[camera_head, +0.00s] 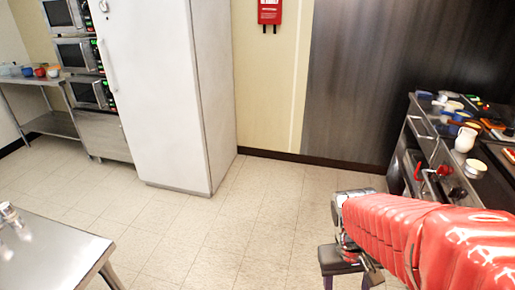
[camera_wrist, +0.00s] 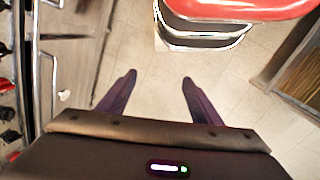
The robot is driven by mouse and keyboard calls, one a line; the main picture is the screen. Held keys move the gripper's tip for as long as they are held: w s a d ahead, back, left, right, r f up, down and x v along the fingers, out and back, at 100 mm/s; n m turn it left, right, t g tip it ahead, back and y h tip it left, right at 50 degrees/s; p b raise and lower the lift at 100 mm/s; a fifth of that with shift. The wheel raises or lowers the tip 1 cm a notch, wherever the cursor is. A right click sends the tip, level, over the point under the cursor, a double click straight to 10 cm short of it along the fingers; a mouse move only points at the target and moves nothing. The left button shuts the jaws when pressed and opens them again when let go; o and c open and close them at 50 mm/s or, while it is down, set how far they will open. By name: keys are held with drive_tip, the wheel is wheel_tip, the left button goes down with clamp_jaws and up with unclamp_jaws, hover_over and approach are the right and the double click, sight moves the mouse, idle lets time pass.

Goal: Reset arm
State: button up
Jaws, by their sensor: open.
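My gripper (camera_wrist: 158,82) shows in the wrist view with its two dark fingers spread wide apart. It is open, with nothing between the fingers but bare tiled floor. In the head view my red-sleeved arm reaches in from the lower right, and the gripper (camera_head: 346,276) hangs low over the floor, partly cut off by the bottom edge.
A cluttered counter (camera_head: 492,178) with drawers stands close on the right of the arm. A white fridge (camera_head: 155,90) stands at the back left. A steel table (camera_head: 50,255) is at the lower left. The tiled floor (camera_head: 235,225) between is clear.

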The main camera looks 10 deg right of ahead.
drive_tip(key=w+a+r+n+t+y, duration=0.1)
drive_tip(key=w+a+r+t, duration=0.1)
drive_tip(key=a+r+t, duration=0.4)
drive_tip(key=a+r, duration=0.4)
drive_tip(key=r, duration=0.4)
drive_tip(key=shift+a+n+t+y, duration=0.3)
drive_tip(key=shift+c, duration=0.7)
